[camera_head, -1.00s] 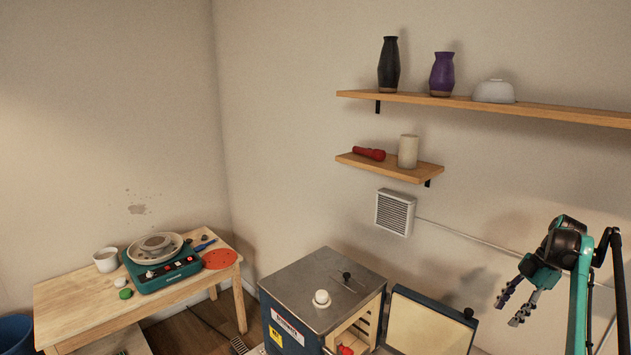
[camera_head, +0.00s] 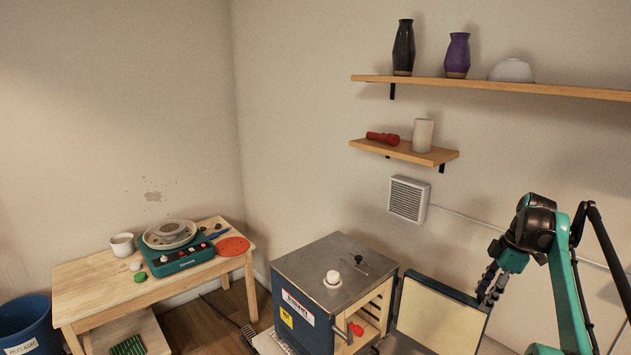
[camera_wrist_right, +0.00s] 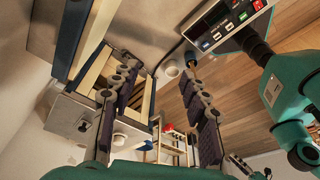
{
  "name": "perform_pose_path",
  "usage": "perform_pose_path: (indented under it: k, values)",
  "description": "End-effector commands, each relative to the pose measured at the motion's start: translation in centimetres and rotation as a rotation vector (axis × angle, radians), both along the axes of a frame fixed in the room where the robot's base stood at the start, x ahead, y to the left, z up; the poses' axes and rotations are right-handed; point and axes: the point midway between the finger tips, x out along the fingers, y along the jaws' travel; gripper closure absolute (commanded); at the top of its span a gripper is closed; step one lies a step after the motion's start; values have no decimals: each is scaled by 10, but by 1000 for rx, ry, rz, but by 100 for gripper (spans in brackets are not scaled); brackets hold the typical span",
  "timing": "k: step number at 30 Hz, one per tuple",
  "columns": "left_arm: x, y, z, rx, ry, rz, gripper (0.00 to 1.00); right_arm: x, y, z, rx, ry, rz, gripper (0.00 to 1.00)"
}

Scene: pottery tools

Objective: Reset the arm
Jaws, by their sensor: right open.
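My right arm (camera_head: 563,275) rises along the right edge of the head view. Its gripper (camera_head: 487,290) hangs fingers down beside the open kiln door, overlapping the door's right edge in the picture. In the right wrist view the two fingers of this gripper (camera_wrist_right: 160,68) are spread apart. No object is held between them. My left gripper is not in view.
The kiln (camera_head: 335,285) stands open, its door (camera_head: 437,318) swung to the right. A wooden table (camera_head: 100,290) with a pottery wheel (camera_head: 180,258) is at left. Shelves (camera_head: 500,86) with vases are on the wall. A blue bucket (camera_head: 25,325) stands lower left.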

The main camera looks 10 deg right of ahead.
Motion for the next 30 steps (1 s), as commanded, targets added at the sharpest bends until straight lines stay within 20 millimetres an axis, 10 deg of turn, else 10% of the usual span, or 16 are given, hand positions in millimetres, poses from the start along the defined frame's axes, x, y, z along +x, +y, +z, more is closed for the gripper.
perform_pose_path:
  k: [8,18,30]
  values:
    - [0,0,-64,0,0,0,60,-20,128,-40,-85,-47,-317,55]
    - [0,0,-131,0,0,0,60,-105,259,-139,-52,-197,-721,55]
    - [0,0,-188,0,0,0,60,-202,337,-285,160,-338,-1054,55]
